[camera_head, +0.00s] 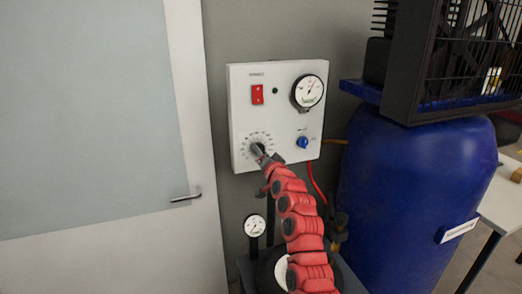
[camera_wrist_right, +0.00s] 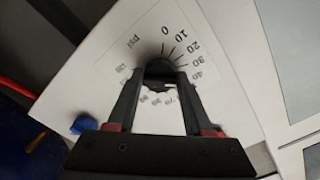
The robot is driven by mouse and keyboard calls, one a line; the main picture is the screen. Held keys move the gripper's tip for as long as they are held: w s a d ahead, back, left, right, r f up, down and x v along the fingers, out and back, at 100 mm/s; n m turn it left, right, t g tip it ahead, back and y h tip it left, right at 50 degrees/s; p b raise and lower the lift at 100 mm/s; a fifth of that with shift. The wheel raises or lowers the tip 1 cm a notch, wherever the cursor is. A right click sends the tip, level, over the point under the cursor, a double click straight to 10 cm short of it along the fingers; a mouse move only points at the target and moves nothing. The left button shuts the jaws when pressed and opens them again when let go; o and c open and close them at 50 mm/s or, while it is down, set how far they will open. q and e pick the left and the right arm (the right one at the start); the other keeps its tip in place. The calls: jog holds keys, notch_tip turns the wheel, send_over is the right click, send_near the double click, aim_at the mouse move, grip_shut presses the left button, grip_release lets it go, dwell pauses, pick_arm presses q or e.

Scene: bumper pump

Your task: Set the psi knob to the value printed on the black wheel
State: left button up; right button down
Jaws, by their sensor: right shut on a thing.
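The psi knob (camera_head: 257,149) is dark and sits at the lower left of the white control panel (camera_head: 244,112). In the right wrist view the knob (camera_wrist_right: 160,70) is a dark round shape, with a printed psi scale around it; 0, 10, 20, 30 and 40 are readable. My right gripper (camera_head: 262,157) is shut on the knob, its two fingers (camera_wrist_right: 160,84) on either side of it. The knob's pointer is too dark to read. I cannot make out the black wheel or its printed value. My left gripper is not in view.
The panel also carries a red switch (camera_head: 257,94), a round gauge (camera_head: 308,91) and a blue knob (camera_head: 303,142). A smaller gauge (camera_head: 254,225) stands below. A large blue tank (camera_head: 395,190) is close on the right, a door with a handle (camera_head: 186,197) on the left.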

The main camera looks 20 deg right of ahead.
jog(key=shift+m+p, duration=3.3)
jog(key=shift+m, duration=1.2)
jog(key=shift+c, duration=1.5)
grip_release()
jog(key=shift+s, duration=0.1)
jog(key=s+b, duration=0.6)
jog(key=s, duration=1.1)
jog(key=shift+d, duration=0.3)
jog(key=shift+s, duration=0.1)
